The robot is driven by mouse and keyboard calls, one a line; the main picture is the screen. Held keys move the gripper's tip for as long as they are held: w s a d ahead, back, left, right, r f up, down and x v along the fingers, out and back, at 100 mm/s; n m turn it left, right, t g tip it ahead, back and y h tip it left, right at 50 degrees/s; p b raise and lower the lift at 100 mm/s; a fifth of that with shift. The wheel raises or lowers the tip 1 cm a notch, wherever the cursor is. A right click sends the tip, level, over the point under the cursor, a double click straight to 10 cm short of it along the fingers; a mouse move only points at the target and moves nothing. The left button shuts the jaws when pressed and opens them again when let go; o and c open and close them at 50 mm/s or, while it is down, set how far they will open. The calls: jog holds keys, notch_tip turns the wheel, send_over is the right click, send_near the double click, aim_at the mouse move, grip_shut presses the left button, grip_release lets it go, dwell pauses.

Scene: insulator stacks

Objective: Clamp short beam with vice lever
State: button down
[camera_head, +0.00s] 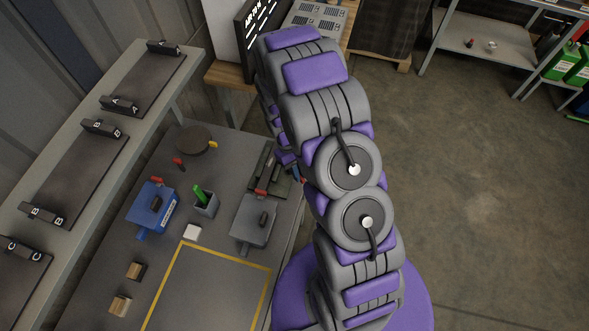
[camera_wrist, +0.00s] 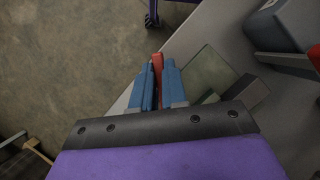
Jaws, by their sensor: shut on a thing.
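My gripper (camera_wrist: 158,80) shows two blue fingers in the wrist view, closed on a red handle (camera_wrist: 156,62), which looks like a lever. In the head view my arm mostly hides the gripper at the bench's right edge. A grey vice (camera_head: 254,222) with a red-tipped part stands on the bench just left of my arm. A blue vice (camera_head: 152,207) stands further left. Beside the fingers in the wrist view are a flat grey-green plate (camera_wrist: 203,75) and a dark block (camera_wrist: 246,92). I cannot tell which piece is the short beam.
The bench (camera_head: 225,160) also holds a grey cup (camera_head: 205,208) with a green item, a dark round disc (camera_head: 194,139), small wooden blocks (camera_head: 121,305) and a yellow-outlined area (camera_head: 205,296). A shelf with lettered holders (camera_head: 104,128) runs along the left. Open floor (camera_head: 480,190) lies right.

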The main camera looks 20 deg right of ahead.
jog(key=n+p, duration=0.1)
jog(key=n, duration=0.1)
jog(key=d+n+h+p, duration=0.1)
jog(key=shift+w+d+r+n+t, duration=0.2)
jog(key=shift+w+n+t, duration=0.1)
jog(key=shift+w+n, duration=0.1)
jog(key=shift+w+d+f+n+t+h+p, duration=0.1)
jog(key=shift+w+d+n+t+h+p, duration=0.15)
jog(key=shift+n+p, duration=0.4)
jog(key=shift+w+d+r+n+t+h+p, duration=0.1)
jog(key=shift+w+d+n+t+h+p, duration=0.2)
jog(key=shift+n, duration=0.5)
jog(key=shift+w+d+f+n+t+h+p, duration=0.1)
jog(key=shift+w+n+t+h+p, duration=0.05)
jog(key=shift+n+p, duration=0.5)
jog(key=c, duration=1.2)
grip_release()
jog(key=shift+f, duration=0.1)
jog(key=shift+o, duration=0.2)
jog(key=p+v, duration=0.1)
jog(key=v, duration=1.6)
jog(key=shift+a, duration=0.35)
